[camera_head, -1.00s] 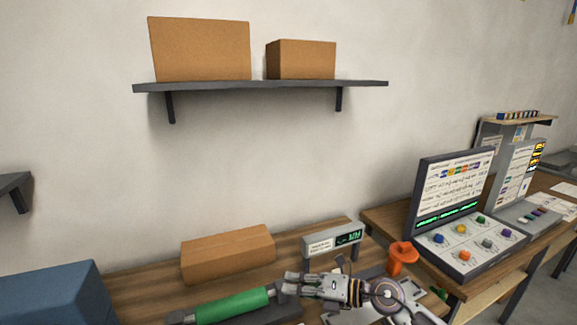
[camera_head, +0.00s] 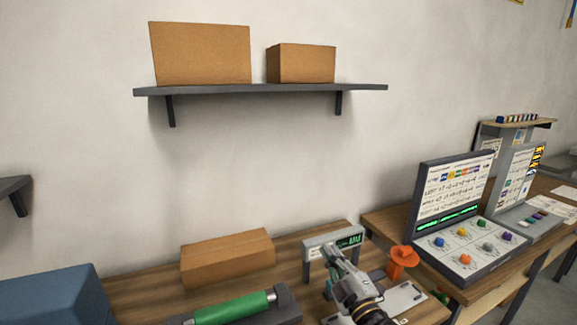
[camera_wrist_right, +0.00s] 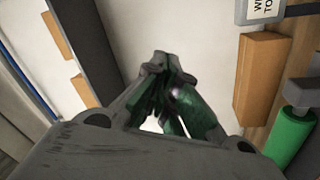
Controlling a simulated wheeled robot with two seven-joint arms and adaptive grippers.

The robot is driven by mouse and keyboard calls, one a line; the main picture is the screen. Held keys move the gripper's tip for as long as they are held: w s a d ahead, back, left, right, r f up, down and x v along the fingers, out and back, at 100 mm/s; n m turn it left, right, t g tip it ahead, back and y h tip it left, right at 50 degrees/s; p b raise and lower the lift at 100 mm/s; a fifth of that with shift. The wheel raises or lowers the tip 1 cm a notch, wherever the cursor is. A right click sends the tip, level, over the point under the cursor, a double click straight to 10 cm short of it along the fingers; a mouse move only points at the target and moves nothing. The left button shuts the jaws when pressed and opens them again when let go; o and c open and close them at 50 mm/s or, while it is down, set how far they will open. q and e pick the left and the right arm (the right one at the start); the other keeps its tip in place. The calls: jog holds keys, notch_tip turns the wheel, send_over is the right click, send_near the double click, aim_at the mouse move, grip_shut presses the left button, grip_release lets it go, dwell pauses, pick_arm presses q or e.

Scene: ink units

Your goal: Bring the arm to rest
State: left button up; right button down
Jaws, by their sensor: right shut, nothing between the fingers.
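My right gripper (camera_head: 333,254) is in front of the small grey display unit (camera_head: 318,246) on the table in the head view, pointing up and away. Its fingers are shut with nothing between them; they also show together in the right wrist view (camera_wrist_right: 164,62). The green cylinder (camera_head: 232,308) lies in its dark cradle (camera_head: 288,300) to the left of the gripper, apart from it. The cylinder also shows at the right of the wrist view (camera_wrist_right: 290,135). My left gripper is not in view.
A cardboard box (camera_head: 228,257) lies behind the cylinder. A blue box (camera_head: 50,298) is at the lower left. A wall shelf (camera_head: 260,89) holds two boxes.

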jog(key=s+d+f+m+g+h, duration=0.35)
jog(key=d+f+m, duration=0.2)
jog(key=f, duration=0.25)
jog(key=s+d+f+m+g+h, duration=0.3)
jog(key=s+d+f+m+h, duration=0.15)
jog(key=f+m, duration=0.2)
jog(key=s+f+m+g+y, duration=0.1)
jog(key=s+f+g, duration=0.45)
jog(key=s, duration=0.35)
jog(key=s+f+m+g+y, duration=0.1)
jog(key=s+f+g, duration=0.4)
jog(key=s, duration=0.4)
notch_tip(320, 180, down, 33)
jog(key=s+d, duration=0.1)
jog(key=s, duration=0.1)
jog(key=s+d+f, duration=0.2)
jog(key=s+f, duration=0.8)
jog(key=s, duration=0.1)
jog(key=s+d+f+g, duration=0.1)
jog(key=s+d+f, duration=0.1)
jog(key=s+f, duration=0.8)
jog(key=shift+s+f+h, duration=0.15)
jog(key=shift+s+h, duration=0.15)
jog(key=shift+s, duration=0.45)
